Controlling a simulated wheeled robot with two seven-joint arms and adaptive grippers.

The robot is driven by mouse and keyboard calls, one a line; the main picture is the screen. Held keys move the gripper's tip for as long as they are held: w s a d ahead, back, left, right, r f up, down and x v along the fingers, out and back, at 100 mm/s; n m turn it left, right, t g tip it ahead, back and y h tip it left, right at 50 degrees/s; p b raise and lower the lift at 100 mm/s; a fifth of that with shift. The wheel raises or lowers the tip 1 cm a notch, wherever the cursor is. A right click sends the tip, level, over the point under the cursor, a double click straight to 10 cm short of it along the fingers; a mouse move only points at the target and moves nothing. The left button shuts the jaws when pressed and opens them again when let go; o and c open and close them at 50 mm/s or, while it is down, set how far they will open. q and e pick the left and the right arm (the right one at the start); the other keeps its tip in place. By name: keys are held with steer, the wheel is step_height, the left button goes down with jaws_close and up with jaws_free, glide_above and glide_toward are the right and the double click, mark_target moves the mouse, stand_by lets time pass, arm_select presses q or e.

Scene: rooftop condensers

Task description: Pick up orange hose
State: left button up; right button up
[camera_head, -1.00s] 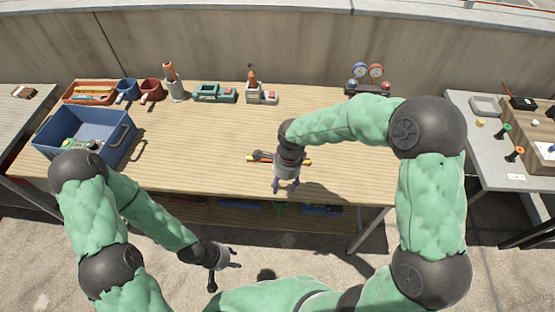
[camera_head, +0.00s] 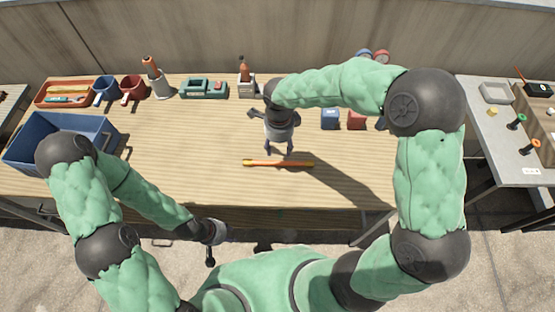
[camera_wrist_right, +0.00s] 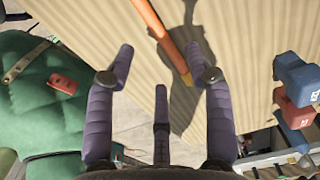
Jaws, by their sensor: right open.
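The orange hose (camera_head: 278,163) is a thin straight piece with yellowish ends, lying flat on the wooden workbench (camera_head: 200,140). My right gripper (camera_head: 279,151) is open and empty, with its fingers pointing down just behind the middle of the hose in the head view. In the right wrist view, part of the hose (camera_wrist_right: 163,37) runs from the top edge down to its yellow end, close to the open fingers (camera_wrist_right: 163,85). I see no contact between them. My left gripper (camera_head: 214,243) hangs off the bench's front edge, well away from the hose; its fingers are unclear.
A blue crate (camera_head: 116,128) stands at the bench's left. An orange tray (camera_head: 66,103), mugs (camera_head: 132,90) and bottle-like tools line the back. Blue (camera_head: 330,118) and red (camera_head: 355,120) blocks lie right of my right gripper. Bench space around the hose is clear.

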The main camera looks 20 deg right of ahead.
mark_target(278, 163)
step_height(278, 163, down, 4)
steer(key=shift+r+b, duration=0.1)
steer(key=shift+b, duration=0.35)
steer(key=f, duration=0.1)
steer(key=f+b, duration=0.1)
steer(key=f, duration=0.1)
steer(key=f+b, duration=0.1)
steer(key=shift+s+a+f, duration=0.15)
steer(key=shift+s+f, duration=0.05)
steer(key=shift+s, duration=0.15)
steer(key=shift+w+f, duration=0.1)
steer(key=shift+f, duration=0.35)
steer(key=shift+c, duration=0.3)
jaws_close()
